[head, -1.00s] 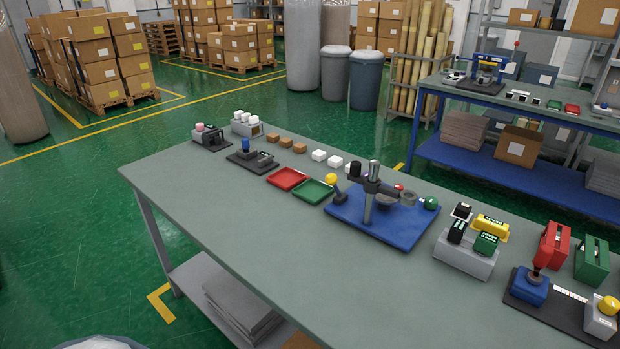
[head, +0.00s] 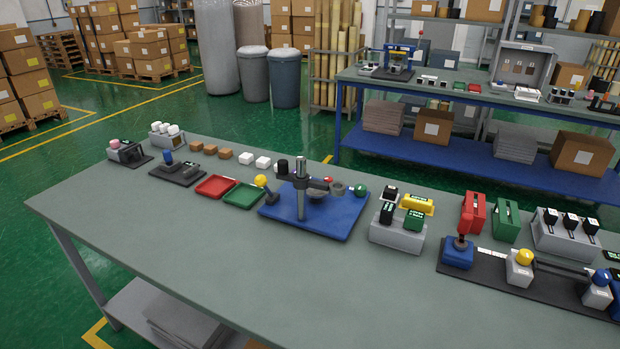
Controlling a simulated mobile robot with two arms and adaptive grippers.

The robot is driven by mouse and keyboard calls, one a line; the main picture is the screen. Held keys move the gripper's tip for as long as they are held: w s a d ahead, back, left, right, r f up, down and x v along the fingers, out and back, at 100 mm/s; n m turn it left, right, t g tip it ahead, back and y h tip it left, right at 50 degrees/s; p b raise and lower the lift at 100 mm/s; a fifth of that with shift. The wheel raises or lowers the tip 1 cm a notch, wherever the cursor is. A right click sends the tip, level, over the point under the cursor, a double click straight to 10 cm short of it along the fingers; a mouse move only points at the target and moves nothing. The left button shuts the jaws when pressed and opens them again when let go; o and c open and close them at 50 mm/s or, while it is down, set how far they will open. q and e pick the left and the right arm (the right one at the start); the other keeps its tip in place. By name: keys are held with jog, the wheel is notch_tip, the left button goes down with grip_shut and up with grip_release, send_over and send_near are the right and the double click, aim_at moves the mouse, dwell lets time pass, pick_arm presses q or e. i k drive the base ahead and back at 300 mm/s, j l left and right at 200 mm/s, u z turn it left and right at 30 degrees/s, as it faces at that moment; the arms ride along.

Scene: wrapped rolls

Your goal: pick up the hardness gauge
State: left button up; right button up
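No gripper of mine shows in the head view. I cannot tell for sure which thing is the hardness gauge. A grey holder (head: 398,238) at the right of the near bench carries small hand-size devices: a black one (head: 387,212), a green one (head: 414,221), a yellow one (head: 417,204) and a small black-and-white one (head: 390,193). Another grey holder (head: 567,243) farther right holds three black devices with white labels (head: 570,219). They are too small for me to read their labels.
The near bench (head: 240,270) has a clear front strip. A blue-based test stand (head: 325,220) is mid-bench, beside red (head: 215,187) and green (head: 244,196) trays. Red (head: 474,212) and green (head: 507,221) cases stand behind a black fixture (head: 490,262). A second bench (head: 450,91) is behind.

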aim_at(413, 222)
jog(key=k+l+u, duration=0.2)
jog(key=l+u, duration=0.2)
jog(key=k+l+u, duration=0.25)
jog(key=l+u, duration=0.15)
